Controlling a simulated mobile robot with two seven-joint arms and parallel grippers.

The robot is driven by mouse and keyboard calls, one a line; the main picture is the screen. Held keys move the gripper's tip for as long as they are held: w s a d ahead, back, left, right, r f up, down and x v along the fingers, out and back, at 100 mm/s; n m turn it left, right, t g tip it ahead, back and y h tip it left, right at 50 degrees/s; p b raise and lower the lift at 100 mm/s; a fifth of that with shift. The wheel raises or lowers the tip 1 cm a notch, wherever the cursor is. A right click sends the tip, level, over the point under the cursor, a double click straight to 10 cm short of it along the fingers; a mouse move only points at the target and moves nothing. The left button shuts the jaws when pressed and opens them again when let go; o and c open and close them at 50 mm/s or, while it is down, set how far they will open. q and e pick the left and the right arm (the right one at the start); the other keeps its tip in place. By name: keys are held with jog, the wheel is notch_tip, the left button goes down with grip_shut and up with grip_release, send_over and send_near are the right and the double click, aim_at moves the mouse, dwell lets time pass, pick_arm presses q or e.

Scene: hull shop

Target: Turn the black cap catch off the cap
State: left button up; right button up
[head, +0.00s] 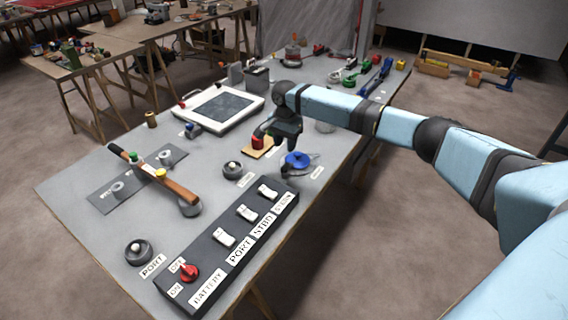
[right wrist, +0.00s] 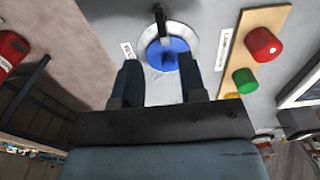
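The blue cap (head: 297,160) sits on a pale round plate on the grey bench. It also shows in the right wrist view (right wrist: 168,54). The black cap catch (right wrist: 161,22) is a small bar that runs from the plate's far side to the blue cap, its end over the cap's edge. My right gripper (head: 287,135) is above the bench close to the cap. In the right wrist view its two fingers (right wrist: 160,68) are apart with nothing between them, framing the near side of the cap. My left gripper is in neither view.
A wooden board (right wrist: 260,45) with red and green knobs stands beside the cap. A black switch panel (head: 230,245) with a red battery knob (head: 189,273) lies nearer. A framed dark screen (head: 222,107) and a wood-handled tool (head: 152,173) lie to the left.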

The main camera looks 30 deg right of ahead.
aim_at(285, 165)
notch_tip(285, 165, down, 9)
jog(key=shift+f, duration=0.1)
dwell(0.3)
grip_shut()
